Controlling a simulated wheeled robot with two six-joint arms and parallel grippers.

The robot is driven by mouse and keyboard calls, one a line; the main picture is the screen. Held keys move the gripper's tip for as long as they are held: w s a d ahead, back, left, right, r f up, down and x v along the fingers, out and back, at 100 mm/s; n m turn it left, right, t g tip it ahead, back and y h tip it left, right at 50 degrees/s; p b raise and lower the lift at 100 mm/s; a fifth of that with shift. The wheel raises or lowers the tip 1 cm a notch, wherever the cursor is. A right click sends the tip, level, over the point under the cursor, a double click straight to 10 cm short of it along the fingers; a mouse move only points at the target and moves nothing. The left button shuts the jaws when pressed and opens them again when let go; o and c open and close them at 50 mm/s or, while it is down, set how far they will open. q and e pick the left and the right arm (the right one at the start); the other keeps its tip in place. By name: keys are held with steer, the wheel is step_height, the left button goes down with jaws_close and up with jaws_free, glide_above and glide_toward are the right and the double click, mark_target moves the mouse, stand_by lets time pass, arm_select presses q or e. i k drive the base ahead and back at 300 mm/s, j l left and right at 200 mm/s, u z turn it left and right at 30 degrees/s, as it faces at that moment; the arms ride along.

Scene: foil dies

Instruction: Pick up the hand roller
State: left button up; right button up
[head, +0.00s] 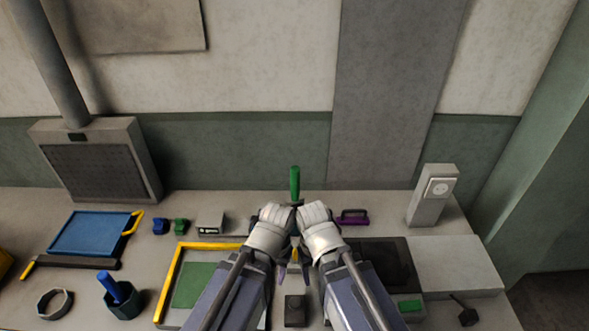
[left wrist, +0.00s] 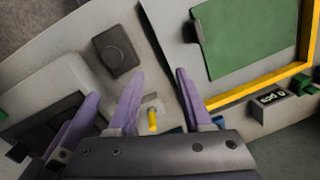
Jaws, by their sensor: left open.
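A green handle (head: 295,183) stands out behind my two grippers in the head view. It seems to belong to the hand roller; a dark piece shows at its foot and the rest is hidden by my grippers. My left gripper (head: 284,268) points down at the middle of the bench, right beside my right gripper (head: 305,270). In the left wrist view my left gripper's purple fingers (left wrist: 160,75) are apart, with nothing held between them. A small yellow piece (left wrist: 152,121) shows beyond them. The right gripper's jaws are too hidden to judge.
A green mat (head: 195,285) lies in a yellow frame (head: 172,268) at left. A dark block (head: 294,311) is in front. Further left are a blue board (head: 88,233) and a cup (head: 124,307). A purple-handled item (head: 354,217) and grey stand (head: 427,204) are at right.

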mark_target(296, 199)
steer(key=k+j+z, duration=0.1)
steer(key=k+z, duration=0.15)
steer(key=k, duration=0.15)
steer(key=k+z, duration=0.3)
steer(key=k, duration=0.15)
